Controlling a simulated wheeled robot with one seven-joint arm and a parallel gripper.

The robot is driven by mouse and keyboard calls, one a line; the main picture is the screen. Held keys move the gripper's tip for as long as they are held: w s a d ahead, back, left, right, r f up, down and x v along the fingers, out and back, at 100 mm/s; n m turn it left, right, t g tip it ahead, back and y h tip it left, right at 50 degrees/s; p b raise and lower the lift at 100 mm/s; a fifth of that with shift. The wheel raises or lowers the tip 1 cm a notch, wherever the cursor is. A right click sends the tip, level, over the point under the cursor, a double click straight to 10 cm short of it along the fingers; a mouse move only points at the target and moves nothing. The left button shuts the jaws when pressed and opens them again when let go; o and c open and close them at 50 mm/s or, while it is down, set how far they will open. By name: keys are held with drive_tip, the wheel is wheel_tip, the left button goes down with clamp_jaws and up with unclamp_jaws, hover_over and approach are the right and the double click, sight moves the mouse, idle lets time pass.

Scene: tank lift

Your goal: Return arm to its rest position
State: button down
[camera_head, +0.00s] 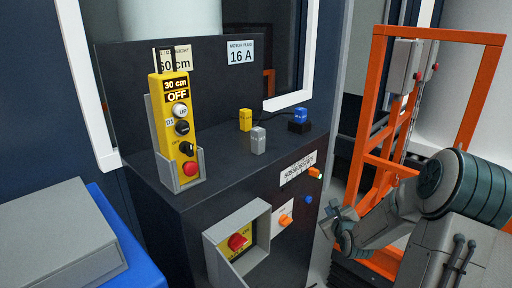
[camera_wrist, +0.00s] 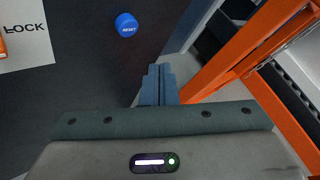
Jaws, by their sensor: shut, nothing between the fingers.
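My gripper (camera_head: 343,217) is shut and empty, to the right of the dark cabinet's front face. My arm reaches in from the right edge in the head view. In the wrist view the closed fingers (camera_wrist: 158,84) stand in the middle, apart from the blue RESET button (camera_wrist: 127,24) above and to their left. That blue button also shows on the cabinet front in the head view (camera_head: 309,199). An orange knob (camera_head: 286,220) sits left of it. The exact gap between fingers and cabinet cannot be told.
An orange frame (camera_head: 379,100) stands close behind my arm. The dark cabinet (camera_head: 225,195) carries a yellow pendant (camera_head: 176,125) reading 30 cm and OFF, and yellow (camera_head: 245,119), grey (camera_head: 258,140) and blue (camera_head: 300,116) plugs. A grey box (camera_head: 238,245) with a red knob projects from its front.

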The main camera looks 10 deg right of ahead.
drive_tip(key=s+a+r+n+g+p, duration=0.2)
drive_tip(key=s+a+r+n+p, duration=0.25)
drive_tip(key=r+n, duration=0.2)
drive_tip(key=s+a+r+n+g+p, duration=0.2)
drive_tip(key=s+a+r+n+p, duration=0.1)
drive_tip(key=r+n+p, duration=0.4)
drive_tip(key=s+a+r+n+g+p, duration=0.3)
drive_tip(key=s+r+p, duration=0.1)
drive_tip(key=r, duration=0.4)
drive_tip(key=s+a+r+n+g+p, duration=0.1)
drive_tip(key=s+a+r+n+p, duration=0.1)
drive_tip(key=s+r+n+p, duration=0.2)
drive_tip(key=s+a+r+n+g+p, duration=0.2)
drive_tip(key=s+a+r+n+p, duration=0.1)
drive_tip(key=s+r, duration=0.4)
drive_tip(key=s+a+r+n+g+y+p, duration=0.1)
drive_tip(key=s+a+r+n+p, duration=0.2)
drive_tip(key=s+r+n+p, duration=0.2)
drive_tip(key=s+n, duration=0.2)
drive_tip(key=s, duration=0.1)
drive_tip(key=shift+s+a+r+g, duration=0.25)
drive_tip(key=shift+r+g, duration=0.05)
drive_tip(key=shift+r, duration=0.05)
